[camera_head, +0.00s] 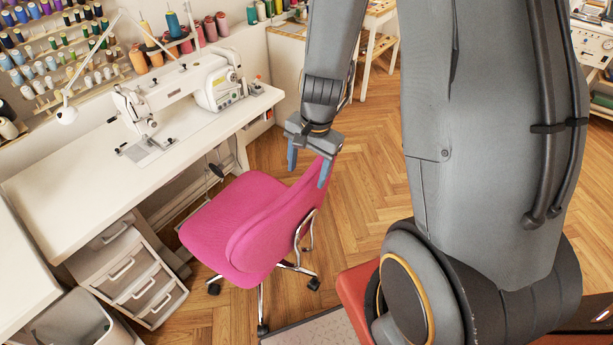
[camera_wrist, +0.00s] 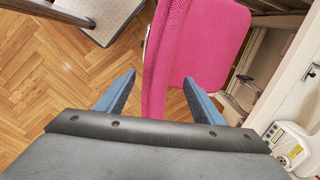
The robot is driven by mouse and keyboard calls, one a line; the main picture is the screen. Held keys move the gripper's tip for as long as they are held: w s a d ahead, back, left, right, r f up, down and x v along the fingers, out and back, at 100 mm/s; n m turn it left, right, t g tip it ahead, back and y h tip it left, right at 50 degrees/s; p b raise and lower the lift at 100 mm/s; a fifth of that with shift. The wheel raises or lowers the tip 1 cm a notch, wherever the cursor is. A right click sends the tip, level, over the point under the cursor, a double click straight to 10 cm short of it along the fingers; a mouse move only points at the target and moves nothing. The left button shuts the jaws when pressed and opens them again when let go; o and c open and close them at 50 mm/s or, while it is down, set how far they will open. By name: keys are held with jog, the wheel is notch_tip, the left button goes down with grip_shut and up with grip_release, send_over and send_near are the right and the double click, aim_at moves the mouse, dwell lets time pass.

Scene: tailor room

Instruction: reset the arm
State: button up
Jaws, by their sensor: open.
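My gripper (camera_head: 307,172) hangs in the middle of the head view with its two blue fingers spread apart. It is open and shows nothing held. In the head view it overlaps the top of the pink chair's backrest (camera_head: 283,225). In the wrist view, my gripper (camera_wrist: 158,95) has the pink backrest (camera_wrist: 172,60) showing between and beyond its fingers. I cannot tell whether a finger touches the chair. My arm reaches down from the top of the head view.
A white sewing table (camera_head: 75,190) with a sewing machine (camera_head: 185,95) stands at the left. Thread spools line the wall behind it. A drawer unit (camera_head: 130,270) is under the table. Wooden floor (camera_head: 365,185) is clear to the right of the chair.

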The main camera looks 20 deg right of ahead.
jog(key=shift+r, duration=0.4)
jog(key=shift+s, duration=0.1)
jog(key=shift+s+a+r+n+b, duration=0.1)
jog(key=shift+r+n+b, duration=0.2)
jog(key=shift+n, duration=0.1)
jog(key=s+a+r+n+h+b, duration=0.1)
jog(key=s+r+n+b, duration=0.3)
jog(key=n, duration=0.6)
jog(key=shift+s+r+b, duration=0.2)
jog(key=shift+s+b, duration=0.45)
jog(key=shift+s, duration=0.5)
jog(key=shift+a, duration=0.1)
